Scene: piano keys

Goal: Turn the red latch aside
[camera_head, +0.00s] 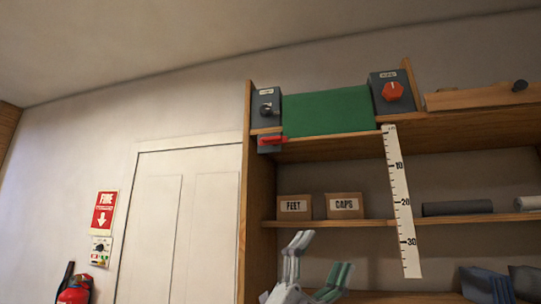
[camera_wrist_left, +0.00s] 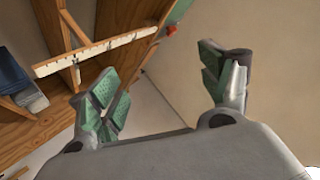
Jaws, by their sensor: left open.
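The red latch (camera_head: 272,140) is a small bar on a dark block at the left end of the top shelf, below a grey box with a black knob (camera_head: 266,108). A small red spot, probably the latch, shows at the top of the left wrist view (camera_wrist_left: 170,29). My left gripper (camera_head: 318,262) is below and to the right of the latch, well apart from it. Its green-padded fingers are spread and empty, as the left wrist view also shows (camera_wrist_left: 163,75). My right gripper is in neither view.
A green panel (camera_head: 328,111) and a grey box with a red knob (camera_head: 393,91) stand right of the latch. A white ruler (camera_head: 402,205) hangs down the shelf front. Boxes marked FEET (camera_head: 295,207) and CAPS (camera_head: 345,206) stand on the middle shelf. A white door (camera_head: 180,225) is at left.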

